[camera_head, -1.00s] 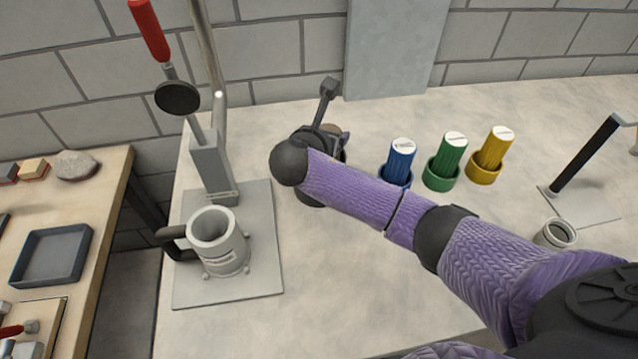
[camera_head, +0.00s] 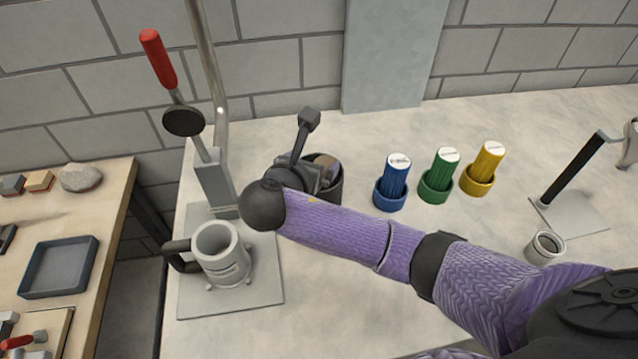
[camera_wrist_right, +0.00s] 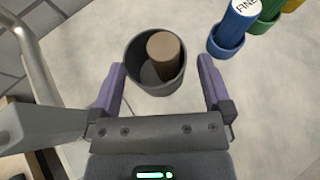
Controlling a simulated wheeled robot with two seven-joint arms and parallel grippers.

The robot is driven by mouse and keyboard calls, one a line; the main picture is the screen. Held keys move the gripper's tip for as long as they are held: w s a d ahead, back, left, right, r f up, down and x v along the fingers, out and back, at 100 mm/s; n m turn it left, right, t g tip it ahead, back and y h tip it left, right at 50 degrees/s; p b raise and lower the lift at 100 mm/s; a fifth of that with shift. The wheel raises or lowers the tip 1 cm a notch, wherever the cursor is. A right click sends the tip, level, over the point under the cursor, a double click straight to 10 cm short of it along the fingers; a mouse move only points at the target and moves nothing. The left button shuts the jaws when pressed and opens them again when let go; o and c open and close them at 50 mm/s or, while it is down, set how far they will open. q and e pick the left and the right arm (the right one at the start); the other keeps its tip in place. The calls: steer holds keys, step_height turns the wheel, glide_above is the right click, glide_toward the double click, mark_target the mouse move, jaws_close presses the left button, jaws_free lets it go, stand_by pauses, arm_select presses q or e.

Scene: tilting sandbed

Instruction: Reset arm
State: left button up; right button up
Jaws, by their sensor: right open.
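My right arm reaches in from the right in the head view. Its gripper (camera_head: 303,172) is at the far end, partly hidden by the wrist, above the bench. In the right wrist view the two purple fingers of the gripper (camera_wrist_right: 160,65) stand wide apart with nothing held. Beyond and between them stands a dark round cup (camera_wrist_right: 157,88) with a tan cylinder (camera_wrist_right: 164,53) in it. The cup (camera_head: 334,188) is partly covered by my gripper in the head view. My left gripper is not in view.
Blue (camera_head: 397,175), green (camera_head: 440,172) and yellow (camera_head: 485,168) cylinders stand in matching holders at the back. A small metal cup (camera_head: 545,248) and black-post stand (camera_head: 575,172) are right.

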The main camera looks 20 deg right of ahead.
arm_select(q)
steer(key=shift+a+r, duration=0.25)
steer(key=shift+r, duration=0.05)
arm_select(e)
steer(key=shift+v, duration=0.85)
steer(key=shift+f, duration=0.1)
